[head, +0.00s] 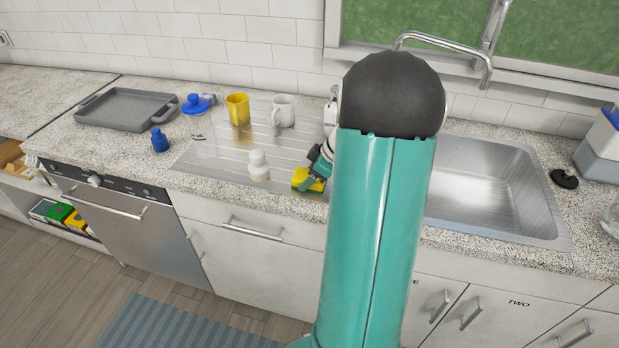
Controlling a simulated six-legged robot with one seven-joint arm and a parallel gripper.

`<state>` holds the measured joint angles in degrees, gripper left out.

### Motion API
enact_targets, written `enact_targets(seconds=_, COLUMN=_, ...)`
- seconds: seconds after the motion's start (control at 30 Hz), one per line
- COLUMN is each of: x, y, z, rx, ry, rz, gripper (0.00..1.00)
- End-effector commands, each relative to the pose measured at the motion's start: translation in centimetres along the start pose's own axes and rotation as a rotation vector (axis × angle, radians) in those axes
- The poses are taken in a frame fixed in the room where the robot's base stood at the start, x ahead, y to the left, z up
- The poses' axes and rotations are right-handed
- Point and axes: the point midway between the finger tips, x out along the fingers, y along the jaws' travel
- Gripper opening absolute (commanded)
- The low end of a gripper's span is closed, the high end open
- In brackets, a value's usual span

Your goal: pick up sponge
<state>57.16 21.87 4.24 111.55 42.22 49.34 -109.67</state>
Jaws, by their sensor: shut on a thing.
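The sponge (302,179) is yellow with a dark green side. It is at the front right of the metal drainboard (215,158), just left of my teal arm. My gripper (312,181) is at the sponge and shut on it. The fingers are small in the view and partly hidden by the arm. I cannot tell whether the sponge still touches the drainboard.
A white bottle-like item (258,166) stands close left of the sponge. A yellow cup (238,109) and a white mug (284,110) stand behind. The sink (490,190) is right.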

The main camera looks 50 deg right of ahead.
Motion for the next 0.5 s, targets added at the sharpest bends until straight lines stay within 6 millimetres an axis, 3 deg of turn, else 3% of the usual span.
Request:
enact_targets(seconds=0.27, x=-1.7, y=0.1, z=-1.1, rx=-0.004, ry=0.000, rz=0.003, gripper=0.32)
enact_targets(seconds=0.37, x=-3.3, y=-0.2, z=-1.8, rx=-0.003, ry=0.000, rz=0.004, gripper=0.32)
enact_targets(seconds=0.5, x=-6.7, y=-2.0, z=-1.9, rx=-0.002, ry=-0.001, rz=0.007, gripper=0.32)
